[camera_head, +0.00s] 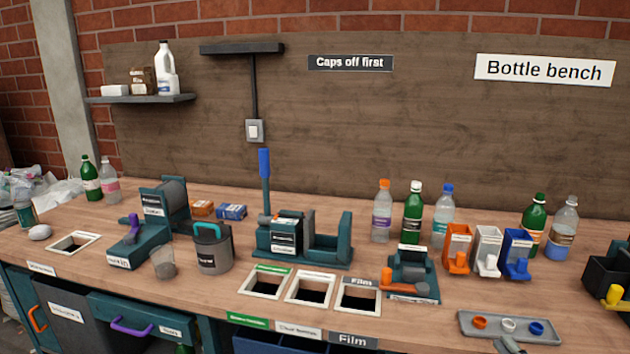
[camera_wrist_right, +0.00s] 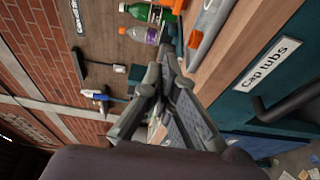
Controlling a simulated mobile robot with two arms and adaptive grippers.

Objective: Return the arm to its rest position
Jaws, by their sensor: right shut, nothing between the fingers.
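My right gripper (camera_wrist_right: 163,82) is shut and empty in the right wrist view, its two dark fingers meeting in front of the bench. In the head view only a small dark part of the right gripper (camera_head: 510,346) shows at the bottom edge, in front of the grey cap tray (camera_head: 548,339). Nothing is held in it. My left gripper is in neither view.
A drawer labelled "Cap tubs" (camera_wrist_right: 268,62) with a dark handle is close to the right gripper.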

